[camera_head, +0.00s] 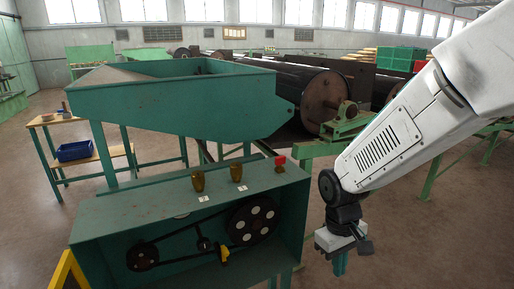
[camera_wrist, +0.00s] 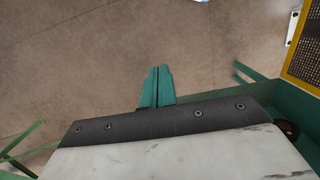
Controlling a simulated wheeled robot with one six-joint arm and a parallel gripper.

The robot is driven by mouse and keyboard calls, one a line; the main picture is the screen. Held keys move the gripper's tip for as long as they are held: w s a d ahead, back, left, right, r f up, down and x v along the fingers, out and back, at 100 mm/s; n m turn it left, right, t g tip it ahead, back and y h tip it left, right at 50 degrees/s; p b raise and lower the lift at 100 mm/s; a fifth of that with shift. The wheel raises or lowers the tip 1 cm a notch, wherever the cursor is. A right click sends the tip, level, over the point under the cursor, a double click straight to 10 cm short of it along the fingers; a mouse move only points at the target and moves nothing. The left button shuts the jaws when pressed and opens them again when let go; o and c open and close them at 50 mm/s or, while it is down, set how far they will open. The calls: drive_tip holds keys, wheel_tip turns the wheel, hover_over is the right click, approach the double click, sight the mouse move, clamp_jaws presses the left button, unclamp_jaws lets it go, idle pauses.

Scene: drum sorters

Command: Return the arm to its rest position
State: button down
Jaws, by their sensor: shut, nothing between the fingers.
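My gripper (camera_head: 340,264) hangs from my white arm at the right of the head view, pointing down beside the right end of the green drum-sorter cabinet. In the wrist view its green fingers (camera_wrist: 157,87) are together, with bare floor beyond them. Nothing is held. The gripper appears apart from the cabinet (camera_head: 180,207).
The cabinet top carries two brass-coloured knobs (camera_head: 198,181) and a red button (camera_head: 280,162). A green hopper (camera_head: 190,105) stands behind it. A large drum (camera_head: 325,98) lies behind my arm. A table with a blue bin (camera_head: 75,151) is at left. Floor is open at lower right.

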drive_tip(key=s+d+r+m+t+y, duration=0.1)
drive_tip(key=s+d+r+m+t, duration=0.2)
drive_tip(key=s+r, duration=1.3)
drive_tip(key=shift+s+d+r+m, duration=0.25)
drive_tip(key=shift+d+r+m, duration=0.65)
drive_tip(key=shift+d, duration=1.4)
drive_tip(key=shift+f, duration=0.1)
